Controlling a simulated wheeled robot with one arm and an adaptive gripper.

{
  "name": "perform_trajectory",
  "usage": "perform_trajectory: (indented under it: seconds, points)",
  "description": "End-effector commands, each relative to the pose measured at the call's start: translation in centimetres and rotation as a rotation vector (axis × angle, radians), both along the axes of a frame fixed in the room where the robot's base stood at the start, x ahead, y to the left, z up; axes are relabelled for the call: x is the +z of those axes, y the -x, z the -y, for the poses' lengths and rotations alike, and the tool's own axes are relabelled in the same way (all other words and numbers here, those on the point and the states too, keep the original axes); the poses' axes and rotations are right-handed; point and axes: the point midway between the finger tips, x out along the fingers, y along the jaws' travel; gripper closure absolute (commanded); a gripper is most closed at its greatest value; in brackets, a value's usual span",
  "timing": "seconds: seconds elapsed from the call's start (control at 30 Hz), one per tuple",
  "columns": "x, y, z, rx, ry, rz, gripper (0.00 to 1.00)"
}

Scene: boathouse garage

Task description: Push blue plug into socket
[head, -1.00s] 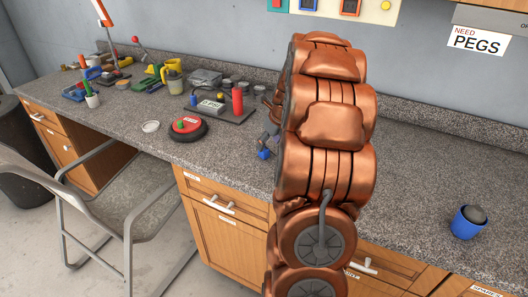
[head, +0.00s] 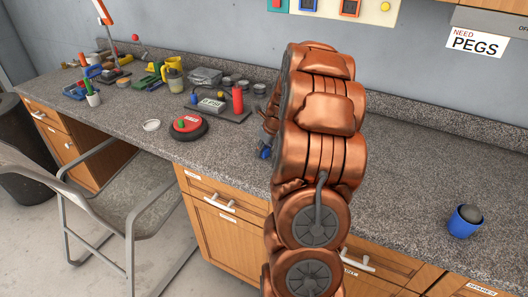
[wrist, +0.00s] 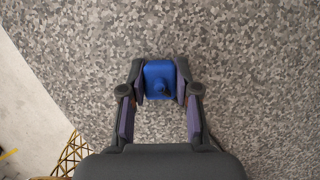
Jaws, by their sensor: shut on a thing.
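The blue plug (wrist: 159,79) sits between the two fingertips of my gripper (wrist: 160,84) in the wrist view, with a finger against each side. A dark knob-like part shows on its near side. Speckled grey counter fills the view beyond it; the gap between plug and counter cannot be judged. In the head view, a small blue part of the plug (head: 266,152) shows at the left edge of my copper arm, near the counter's front edge. The rest of my gripper is mostly hidden there. I cannot make out a socket for certain in either view.
A dark board (head: 222,110) with a labelled box and a red cylinder (head: 238,101) stands left of my arm. A red-topped round device (head: 187,126) is nearer. A blue cup (head: 464,221) stands right on clear counter. A chair (head: 110,205) is in front.

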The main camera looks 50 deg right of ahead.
Motion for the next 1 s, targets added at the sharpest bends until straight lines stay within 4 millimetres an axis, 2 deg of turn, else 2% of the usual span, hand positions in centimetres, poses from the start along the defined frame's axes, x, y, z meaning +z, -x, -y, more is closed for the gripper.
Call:
perform_trajectory:
  seconds: [0.03,0.2,0.57,0.87,1.0]
  points:
    - [0.0,0.0,0.0,0.0,0.0,0.0,0.82]
    - [0.0,0.0,0.0,0.0,0.0,0.0,1.0]
    - [0.2,0.0,0.0,0.0,0.001,0.0,1.0]
    - [2.6,-0.1,0.2,-0.002,0.004,0.004,1.0]
    - [3.6,0.0,-0.5,0.002,0.001,0.0,1.0]
